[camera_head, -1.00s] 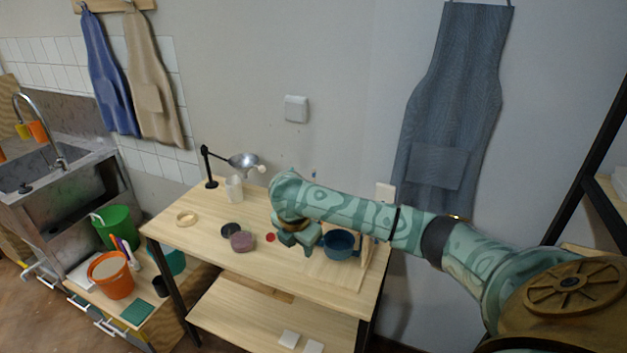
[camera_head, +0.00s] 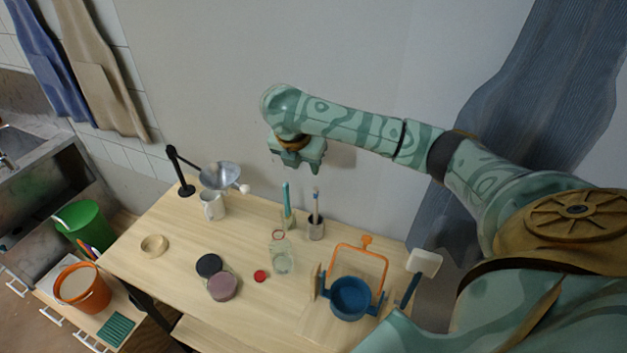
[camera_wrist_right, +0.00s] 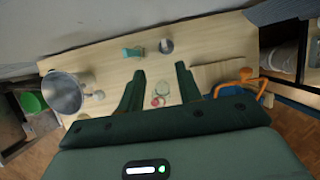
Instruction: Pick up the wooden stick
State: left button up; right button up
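No plain wooden stick can be made out with certainty. Two thin upright items show at the back of the table: one in a teal holder (camera_head: 288,219), one in a grey cup (camera_head: 316,231). The holder (camera_wrist_right: 132,52) and cup (camera_wrist_right: 166,46) also show in the right wrist view, where a stick is hard to tell. My right gripper (camera_head: 299,166) is raised above the back of the table, before the wall. In its wrist view its two fingers (camera_wrist_right: 159,72) are apart with nothing held between them. My left gripper is not in view.
A blue pot (camera_head: 350,299) with an orange frame (camera_head: 360,253) stands at the table's right. A metal funnel (camera_head: 220,176) on a black stand and a white jug (camera_head: 212,206) stand at the left. A glass jar (camera_head: 281,262) is mid-table.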

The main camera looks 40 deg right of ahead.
jog(key=b, duration=0.3)
send_near(317, 193)
notch_tip(317, 193, down, 2)
jog(key=w, duration=0.1)
jog(key=b+x, duration=0.1)
jog(key=x, duration=0.2)
jog(key=b+x, duration=0.1)
jog(key=x, duration=0.2)
jog(key=d+b+x, duration=0.1)
jog(key=b+x, duration=0.1)
jog(key=x, duration=0.2)
jog(key=shift+r, duration=0.15)
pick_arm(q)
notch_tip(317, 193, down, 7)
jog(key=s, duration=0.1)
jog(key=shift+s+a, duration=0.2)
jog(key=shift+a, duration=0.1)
pick_arm(e)
jog(key=shift+r, duration=0.1)
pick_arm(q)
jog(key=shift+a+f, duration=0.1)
pick_arm(e)
grip_shut()
